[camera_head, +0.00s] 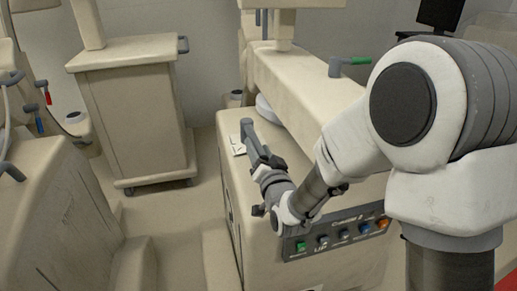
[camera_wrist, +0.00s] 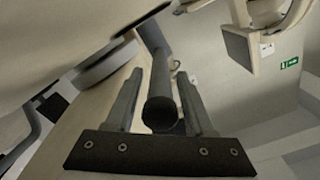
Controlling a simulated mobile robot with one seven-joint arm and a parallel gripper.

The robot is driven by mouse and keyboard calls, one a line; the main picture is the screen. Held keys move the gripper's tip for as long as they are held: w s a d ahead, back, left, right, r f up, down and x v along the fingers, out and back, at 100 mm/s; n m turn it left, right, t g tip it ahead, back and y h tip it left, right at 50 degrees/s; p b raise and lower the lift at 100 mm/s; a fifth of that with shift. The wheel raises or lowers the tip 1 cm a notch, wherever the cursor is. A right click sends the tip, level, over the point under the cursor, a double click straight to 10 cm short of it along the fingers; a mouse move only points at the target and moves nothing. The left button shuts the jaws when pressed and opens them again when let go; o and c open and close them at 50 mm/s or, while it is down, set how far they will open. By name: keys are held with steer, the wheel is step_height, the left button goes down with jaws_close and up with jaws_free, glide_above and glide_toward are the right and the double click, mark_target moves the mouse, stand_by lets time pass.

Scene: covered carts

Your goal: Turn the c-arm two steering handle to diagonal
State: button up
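The c-arm two steering handle (camera_head: 248,132) is a grey lever on top of the beige cart base (camera_head: 232,185), whose front panel seems to read "C-arm 2". A small white marked card (camera_head: 238,149) lies beside the handle. My gripper (camera_head: 264,163) is at the near end of the handle. In the wrist view the handle (camera_wrist: 161,108) points its round end at the camera, between the two fingers of my gripper (camera_wrist: 160,80). A gap shows on each side, so the fingers are open around it. The handle's pivot is partly hidden.
The control panel (camera_head: 345,233) has several coloured buttons. A green-tipped lever (camera_head: 352,63) stands on the c-arm's upper body. Another beige unit (camera_head: 50,220) with red and blue levers stands at left. A wheeled cabinet (camera_head: 140,120) stands behind. Floor (camera_head: 180,230) is clear between them.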

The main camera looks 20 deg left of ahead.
jaws_close()
stand_by(1.2)
